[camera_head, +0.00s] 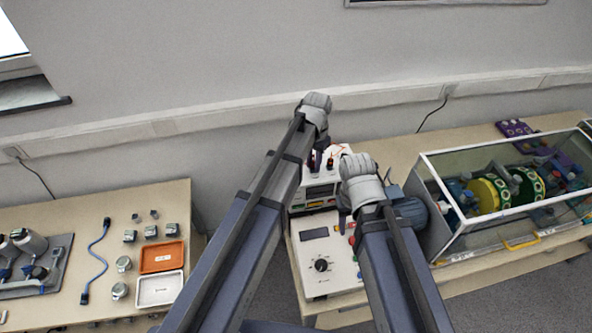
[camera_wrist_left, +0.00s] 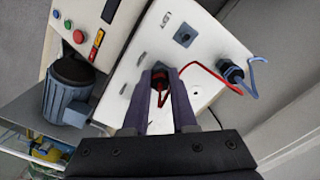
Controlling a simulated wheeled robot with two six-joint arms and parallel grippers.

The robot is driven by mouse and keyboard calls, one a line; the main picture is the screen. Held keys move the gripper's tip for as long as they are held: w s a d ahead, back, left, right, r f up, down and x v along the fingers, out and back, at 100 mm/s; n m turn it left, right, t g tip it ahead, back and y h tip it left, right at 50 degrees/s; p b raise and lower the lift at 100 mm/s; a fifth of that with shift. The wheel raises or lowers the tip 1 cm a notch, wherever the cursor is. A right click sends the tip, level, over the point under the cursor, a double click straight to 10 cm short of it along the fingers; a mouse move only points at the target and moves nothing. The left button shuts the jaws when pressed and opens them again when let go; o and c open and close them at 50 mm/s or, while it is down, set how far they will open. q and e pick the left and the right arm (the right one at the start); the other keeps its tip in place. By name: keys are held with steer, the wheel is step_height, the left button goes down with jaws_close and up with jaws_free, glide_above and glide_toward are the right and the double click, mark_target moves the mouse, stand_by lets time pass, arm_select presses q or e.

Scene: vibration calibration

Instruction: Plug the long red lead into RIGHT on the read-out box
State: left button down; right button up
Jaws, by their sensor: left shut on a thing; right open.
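The white read-out box (camera_head: 318,193) stands at the back of the bench, partly hidden by my arms. The red cable curves right to a black connector (camera_wrist_left: 232,72). I cannot tell whether the plug touches or sits in a socket; the RIGHT label is not readable. My right gripper (camera_head: 345,208) is open beside the box, its fingers partly hidden.
A white control box (camera_head: 325,265) with a knob and display stands in front. A blue motor (camera_head: 410,212) is close to my right arm. A clear-walled case (camera_head: 465,235) stands to the right. The left table holds an orange tray (camera_head: 161,257) and a blue cable (camera_head: 97,255).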

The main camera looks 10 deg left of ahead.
arm_select(q)
steer(key=m, duration=0.4)
steer(key=shift+m, duration=0.8)
steer(key=c, duration=0.7)
jaws_free()
steer(key=shift+o, duration=0.2)
